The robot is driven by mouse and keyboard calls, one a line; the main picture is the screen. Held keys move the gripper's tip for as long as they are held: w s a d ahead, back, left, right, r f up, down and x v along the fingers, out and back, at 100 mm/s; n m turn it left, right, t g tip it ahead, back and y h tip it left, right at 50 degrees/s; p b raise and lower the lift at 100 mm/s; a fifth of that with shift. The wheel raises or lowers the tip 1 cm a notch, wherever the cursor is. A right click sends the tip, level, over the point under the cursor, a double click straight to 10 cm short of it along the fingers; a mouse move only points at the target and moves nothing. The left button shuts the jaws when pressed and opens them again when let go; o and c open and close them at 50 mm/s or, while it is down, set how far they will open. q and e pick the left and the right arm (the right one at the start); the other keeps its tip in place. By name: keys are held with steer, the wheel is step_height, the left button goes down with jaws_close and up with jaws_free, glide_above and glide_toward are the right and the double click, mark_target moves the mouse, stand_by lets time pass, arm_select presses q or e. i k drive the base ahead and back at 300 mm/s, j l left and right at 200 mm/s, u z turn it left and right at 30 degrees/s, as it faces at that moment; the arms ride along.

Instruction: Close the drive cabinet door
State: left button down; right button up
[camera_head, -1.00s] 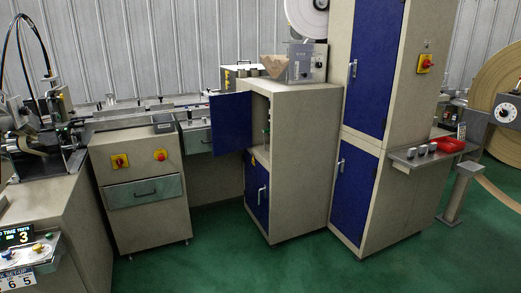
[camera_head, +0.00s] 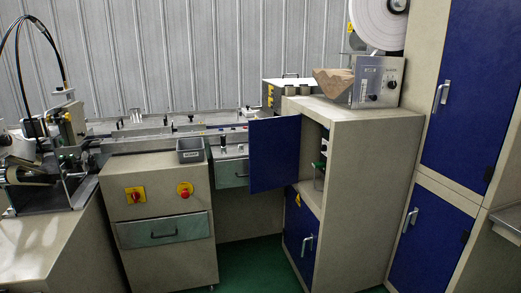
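The drive cabinet (camera_head: 362,165) is a beige box standing right of centre. Its upper blue door (camera_head: 274,155) stands open, swung out to the left, and the compartment (camera_head: 314,150) behind it shows something green and grey inside. The lower blue door (camera_head: 300,236) with a silver handle is shut. Neither of my grippers shows in the head view.
A low beige cabinet (camera_head: 157,205) with red and yellow switches and a grey-green drawer stands to the left. A tall cabinet (camera_head: 443,200) with blue doors is on the right. A control box (camera_head: 377,82) and a brown paper-like piece (camera_head: 334,82) sit on top. Green floor (camera_head: 245,262) shows between.

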mark_target(275, 142)
steer(key=i+j+z, duration=0.5)
steer(key=i+z, duration=0.15)
steer(key=i+j+z, duration=0.5)
steer(key=j+z, duration=0.15)
steer(key=i+j+z, duration=0.3)
steer(key=j, duration=0.25)
steer(key=j+z, duration=0.35)
steer(key=j, duration=0.15)
